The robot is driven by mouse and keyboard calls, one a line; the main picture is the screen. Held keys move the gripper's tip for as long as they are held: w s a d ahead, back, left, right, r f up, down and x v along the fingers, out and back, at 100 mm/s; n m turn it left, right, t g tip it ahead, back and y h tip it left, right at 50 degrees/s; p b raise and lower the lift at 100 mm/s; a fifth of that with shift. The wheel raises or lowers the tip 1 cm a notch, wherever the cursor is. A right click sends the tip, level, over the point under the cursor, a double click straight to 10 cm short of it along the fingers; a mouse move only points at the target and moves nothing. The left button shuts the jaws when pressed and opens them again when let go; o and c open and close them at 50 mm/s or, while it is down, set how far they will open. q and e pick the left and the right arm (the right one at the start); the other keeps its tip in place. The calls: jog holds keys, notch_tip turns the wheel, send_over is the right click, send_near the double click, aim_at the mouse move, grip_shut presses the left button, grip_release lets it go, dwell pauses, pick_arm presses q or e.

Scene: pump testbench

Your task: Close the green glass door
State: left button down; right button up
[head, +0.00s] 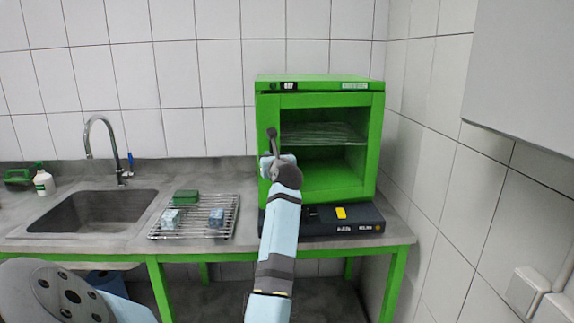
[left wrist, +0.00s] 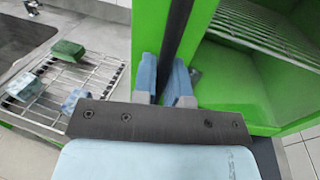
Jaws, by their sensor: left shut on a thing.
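The green cabinet (head: 262,105) stands at the right end of the bench, and its wire shelf (head: 322,133) shows through the front. The green glass door (head: 332,100) appears to lie close to flush with the cabinet front; whether a small gap remains I cannot tell. Its dark upright handle (head: 272,133) is at the left edge. My left gripper (head: 270,162) is at the handle. In the left wrist view, the light-blue fingers (left wrist: 166,84) are shut on the handle (left wrist: 172,38), one on each side. My right gripper is out of view.
The cabinet rests on a black box (head: 320,222) with a yellow label. Left of it, a wire rack (head: 228,231) holds a green block (head: 186,197) and two bluish blocks. A sink (head: 95,212) lies further left. A tiled wall (head: 455,190) borders the right side.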

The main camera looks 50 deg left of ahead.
pick_arm(q)
jog(key=x, duration=0.7)
jog(key=shift+r, duration=0.3)
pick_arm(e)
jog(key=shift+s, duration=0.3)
pick_arm(q)
jog(key=shift+w, duration=0.15)
jog(key=c, duration=1.3)
grip_release()
jog(key=shift+w, duration=0.1)
jog(key=shift+o, duration=0.6)
jog(key=shift+w+a+f, duration=0.1)
jog(key=shift+a+f, duration=0.05)
jog(key=shift+f, duration=0.15)
send_near(267, 148)
jog(key=f, duration=0.2)
jog(key=shift+w+d+r, duration=0.2)
jog(key=shift+w+d, duration=0.05)
jog(key=shift+d, duration=0.15)
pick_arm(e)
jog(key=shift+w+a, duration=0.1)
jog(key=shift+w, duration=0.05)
